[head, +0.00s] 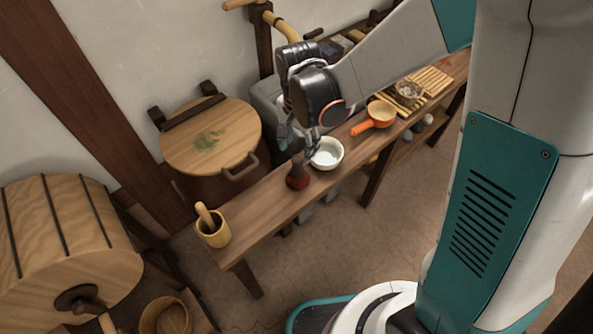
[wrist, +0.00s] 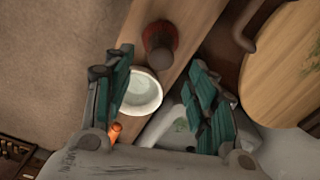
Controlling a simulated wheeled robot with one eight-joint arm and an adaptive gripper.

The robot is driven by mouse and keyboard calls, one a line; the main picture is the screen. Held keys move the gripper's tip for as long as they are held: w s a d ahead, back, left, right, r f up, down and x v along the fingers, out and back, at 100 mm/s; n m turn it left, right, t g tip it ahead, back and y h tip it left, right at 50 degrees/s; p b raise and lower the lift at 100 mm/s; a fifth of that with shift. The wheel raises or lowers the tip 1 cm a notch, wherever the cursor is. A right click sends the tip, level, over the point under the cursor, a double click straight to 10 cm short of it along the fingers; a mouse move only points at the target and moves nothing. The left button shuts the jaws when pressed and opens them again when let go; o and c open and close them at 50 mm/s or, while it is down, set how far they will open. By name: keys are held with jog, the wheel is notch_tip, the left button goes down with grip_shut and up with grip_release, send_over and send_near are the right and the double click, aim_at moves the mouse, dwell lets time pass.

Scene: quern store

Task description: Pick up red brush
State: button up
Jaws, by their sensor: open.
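The red brush (head: 297,178) stands upright on the narrow wooden bench, with a dark red base and a brown handle. In the wrist view the brush (wrist: 160,44) shows from above, beyond my fingertips and roughly between their lines. My gripper (head: 297,142) is open and empty, pointing down just above the brush's handle. In the wrist view the teal-padded fingers of my gripper (wrist: 160,60) are spread wide. I cannot tell exactly how much height separates the fingertips from the handle.
A white bowl (head: 328,153) stands close beside the brush. A wooden mortar with pestle (head: 213,228) is at the bench's near end. An orange-handled pan (head: 378,114) and slatted mats (head: 433,79) lie farther along. A round-lidded bin (head: 210,138) stands behind the bench.

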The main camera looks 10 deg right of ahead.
aim_at(297, 159)
jog(key=shift+w+a+f+b, duration=0.1)
jog(key=shift+f+b, duration=1.45)
jog(key=shift+f, duration=1.85)
jog(key=shift+c, duration=0.4)
grip_shut()
